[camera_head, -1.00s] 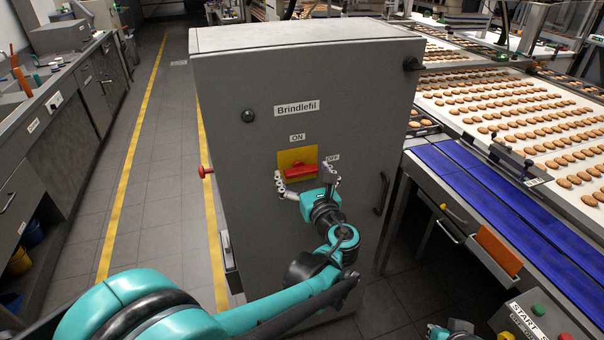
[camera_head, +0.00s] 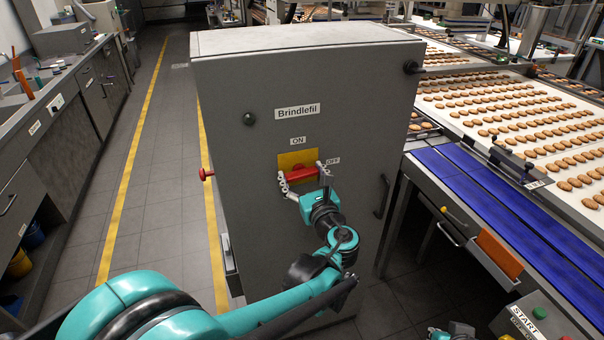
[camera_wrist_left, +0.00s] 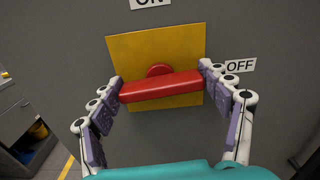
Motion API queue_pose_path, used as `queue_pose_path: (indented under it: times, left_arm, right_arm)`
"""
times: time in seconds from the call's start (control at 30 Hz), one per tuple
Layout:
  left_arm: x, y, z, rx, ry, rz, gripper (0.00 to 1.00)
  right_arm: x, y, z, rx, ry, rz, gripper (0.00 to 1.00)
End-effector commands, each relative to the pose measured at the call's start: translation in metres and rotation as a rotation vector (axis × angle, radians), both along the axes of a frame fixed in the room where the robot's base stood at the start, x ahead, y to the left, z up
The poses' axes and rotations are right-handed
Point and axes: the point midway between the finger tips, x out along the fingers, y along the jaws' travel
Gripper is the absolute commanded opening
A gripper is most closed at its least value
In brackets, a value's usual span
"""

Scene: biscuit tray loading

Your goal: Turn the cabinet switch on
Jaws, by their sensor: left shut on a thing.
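The grey cabinet (camera_head: 300,90) stands in the middle of the head view. Its switch is a red handle (camera_wrist_left: 160,87) on a yellow plate (camera_wrist_left: 150,48). The handle also shows in the head view (camera_head: 302,174). It lies roughly level, its right end slightly higher in the wrist view and pointing towards the OFF label (camera_wrist_left: 240,66). The ON label (camera_head: 298,141) is above the plate. My left gripper (camera_head: 301,173) is shut on the handle, one finger at each end. Of my right arm, only a small teal part shows at the bottom edge; its gripper is not visible.
A dark cabinet handle (camera_head: 382,196) is right of the switch. A red knob (camera_head: 206,173) sticks out at the cabinet's left edge. A blue conveyor (camera_head: 490,190) and rows of biscuits lie to the right. The aisle floor (camera_head: 160,190) to the left is clear.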

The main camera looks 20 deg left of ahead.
Motion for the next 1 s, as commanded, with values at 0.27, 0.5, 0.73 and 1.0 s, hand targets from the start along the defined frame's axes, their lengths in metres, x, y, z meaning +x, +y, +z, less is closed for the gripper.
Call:
queue_pose_path:
  times: [0.27,0.5,0.73,1.0]
  left_arm:
    - [0.0,0.001,0.001,-0.176,-0.119,-0.001,0.48]
    - [-0.001,0.001,0.0,-0.366,-0.247,0.0,0.48]
    - [-0.001,0.002,0.0,-0.547,-0.369,-0.001,0.48]
    - [-0.001,0.002,-0.001,-0.759,-0.512,-0.001,0.48]
  right_arm:
    - [0.0,0.0,0.005,0.0,0.0,0.0,0.0]
    - [0.0,0.0,0.008,0.0,0.0,0.0,0.0]
    - [0.0,0.0,0.01,0.0,0.0,0.0,0.0]
    - [0.0,0.0,0.013,0.0,0.0,0.0,0.0]
